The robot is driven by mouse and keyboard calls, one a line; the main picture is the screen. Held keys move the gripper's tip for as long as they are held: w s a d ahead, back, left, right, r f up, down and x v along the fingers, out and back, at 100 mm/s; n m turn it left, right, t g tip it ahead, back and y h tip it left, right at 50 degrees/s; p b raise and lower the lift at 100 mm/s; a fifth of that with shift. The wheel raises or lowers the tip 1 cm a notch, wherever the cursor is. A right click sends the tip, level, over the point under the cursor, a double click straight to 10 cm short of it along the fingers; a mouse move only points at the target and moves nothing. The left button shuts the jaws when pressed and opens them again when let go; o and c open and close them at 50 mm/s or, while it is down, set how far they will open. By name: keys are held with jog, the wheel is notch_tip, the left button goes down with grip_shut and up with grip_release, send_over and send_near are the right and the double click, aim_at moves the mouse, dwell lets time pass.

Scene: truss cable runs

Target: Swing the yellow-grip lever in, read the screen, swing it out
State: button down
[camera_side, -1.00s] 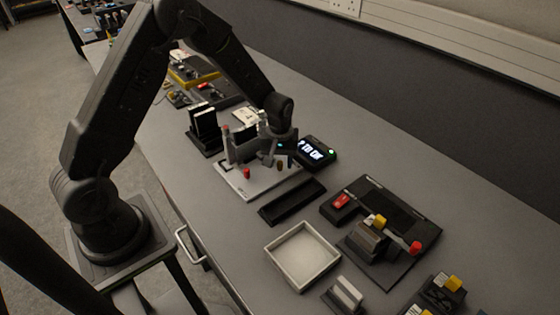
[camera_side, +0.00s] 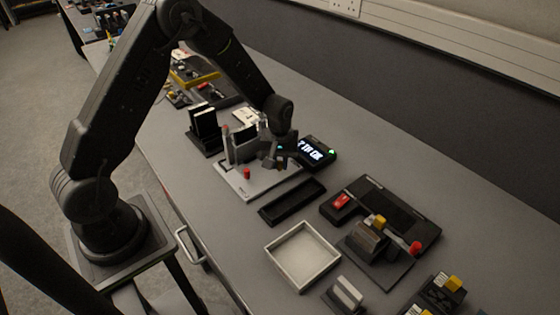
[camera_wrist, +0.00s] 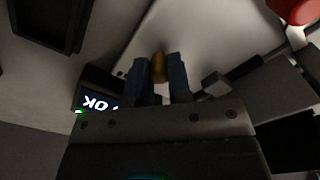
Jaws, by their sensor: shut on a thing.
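My gripper (camera_wrist: 160,78) is shut on the yellow grip (camera_wrist: 159,67), which shows between its two blue-padded fingers in the wrist view. In the side view my gripper (camera_side: 274,160) is low over the light base plate (camera_side: 245,190), and it hides the grip and most of the lever. The screen (camera_side: 312,151) is a black box just right of my gripper, lit with white text and a green light. The screen (camera_wrist: 98,102) appears upside down in the wrist view, and "OK" can be read there; the rest is cut off.
A red knob (camera_side: 247,173) stands on the plate near my gripper. A black tray (camera_side: 292,202) and a pale square tray (camera_side: 302,256) lie in front. A dark fixture with a red-tipped lever (camera_side: 414,248) stands right; a black rack (camera_side: 205,128) stands left.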

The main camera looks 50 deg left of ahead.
jog(key=m, duration=0.2)
jog(key=s+m, duration=0.1)
jog(key=m, duration=0.1)
jog(key=shift+a, duration=0.3)
jog(key=c, duration=1.1)
grip_release()
jog(key=shift+o, duration=0.2)
jog(key=shift+r, duration=0.1)
notch_tip(320, 180, up, 14)
jog(key=shift+f, duration=0.2)
jog(key=s+d+r+m+t, duration=0.2)
jog(key=s+d+r, duration=0.2)
jog(key=s+r, duration=0.55)
jog(key=s+d+r+m+t, duration=0.1)
jog(key=s+r, duration=0.1)
jog(key=s, duration=0.4)
jog(key=s+d+r+m+t, duration=0.2)
jog(key=s, duration=0.4)
jog(key=shift+s+d+t, duration=0.2)
jog(key=shift+s+t, duration=0.1)
